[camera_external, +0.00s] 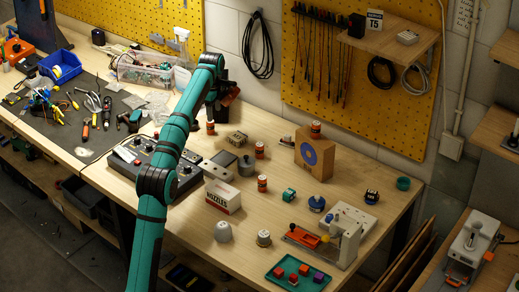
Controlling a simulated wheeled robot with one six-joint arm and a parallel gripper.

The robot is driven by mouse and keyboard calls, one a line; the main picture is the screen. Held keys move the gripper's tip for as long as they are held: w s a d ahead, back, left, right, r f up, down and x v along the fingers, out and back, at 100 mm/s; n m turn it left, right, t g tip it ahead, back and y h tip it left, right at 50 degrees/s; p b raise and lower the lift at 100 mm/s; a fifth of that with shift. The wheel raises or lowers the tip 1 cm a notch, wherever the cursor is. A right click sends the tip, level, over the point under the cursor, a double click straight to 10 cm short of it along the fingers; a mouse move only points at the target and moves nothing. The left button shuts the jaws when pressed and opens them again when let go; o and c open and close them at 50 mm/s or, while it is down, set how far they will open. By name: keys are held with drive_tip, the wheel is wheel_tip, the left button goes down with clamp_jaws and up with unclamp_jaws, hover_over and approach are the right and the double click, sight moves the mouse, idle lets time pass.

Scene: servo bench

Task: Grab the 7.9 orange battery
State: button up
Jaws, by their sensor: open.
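Several small orange-and-white cylinders that look like batteries are on the bench. One battery (210,128) stands just below my gripper, partly close to the arm. Another battery (259,150) stands right of it, and a third battery (262,183) stands nearer the front. A further battery (315,129) sits on top of a tan box with a blue ring (315,165). Their printing is too small to read, so I cannot tell which is 7.9. My gripper (222,108) is open above the back of the bench; its fingers are dark and small in this view.
A white carton (222,196), a grey dome (223,231) and a dark control panel (135,160) stand around the batteries. A teal tray with coloured cubes (273,283) and a white fixture (350,222) are at the front right. The pegboard wall (350,110) rises behind.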

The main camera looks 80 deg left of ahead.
sight(211, 125)
drive_tip(key=shift+s+a+f, duration=0.55)
drive_tip(key=shift+s+a, duration=0.1)
drive_tip(key=shift+s, duration=0.1)
drive_tip(key=shift+f, duration=3.7)
drive_tip(key=shift+c, duration=0.4)
drive_tip(key=c, duration=1)
